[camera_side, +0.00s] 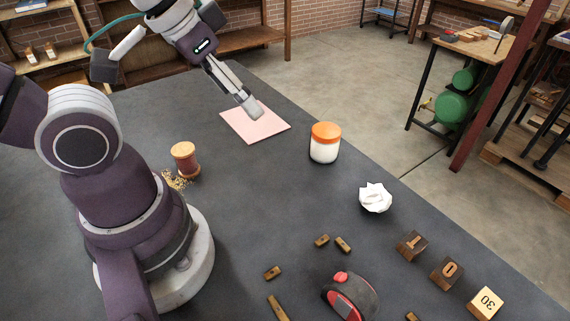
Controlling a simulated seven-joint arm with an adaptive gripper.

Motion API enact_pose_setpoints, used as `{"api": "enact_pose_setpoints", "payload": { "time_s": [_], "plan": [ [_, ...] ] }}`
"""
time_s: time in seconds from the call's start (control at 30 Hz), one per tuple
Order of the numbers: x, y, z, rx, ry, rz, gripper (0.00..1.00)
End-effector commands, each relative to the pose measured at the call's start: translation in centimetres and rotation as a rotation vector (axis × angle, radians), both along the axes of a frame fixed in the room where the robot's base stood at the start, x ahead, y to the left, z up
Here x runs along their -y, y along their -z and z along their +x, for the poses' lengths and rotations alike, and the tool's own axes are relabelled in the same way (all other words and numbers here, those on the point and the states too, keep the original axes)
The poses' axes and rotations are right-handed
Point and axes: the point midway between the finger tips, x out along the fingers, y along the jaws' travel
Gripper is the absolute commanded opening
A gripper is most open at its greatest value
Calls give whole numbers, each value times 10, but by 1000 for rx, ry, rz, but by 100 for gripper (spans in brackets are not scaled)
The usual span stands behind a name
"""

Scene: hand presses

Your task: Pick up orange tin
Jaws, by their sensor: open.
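A white jar with an orange lid (325,142), the only orange tin-like thing in view, stands upright on the dark table near its far right edge. My gripper (249,107) is over the pink sheet (270,131), to the left of the jar and apart from it. It points down and to the right. Its fingers are seen nearly edge-on and overlap, with nothing visible between them. Its exact height above the sheet is hard to tell.
A reddish-brown wooden spool-like object (185,160) stands by scattered grains (175,181). Crumpled white paper (375,198) lies right of the jar. The table between sheet and jar is clear.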

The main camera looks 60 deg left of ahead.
Motion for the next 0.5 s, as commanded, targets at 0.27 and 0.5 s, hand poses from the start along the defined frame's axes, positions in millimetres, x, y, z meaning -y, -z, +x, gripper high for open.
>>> {"api": "enact_pose_setpoints", "payload": {
  "time_s": [0.27, 0.5],
  "plan": [
    [0, 0, 0, 0, 0, 0, 95],
    [0, -2, 6, -13, -24, -15, 95]
  ]
}}
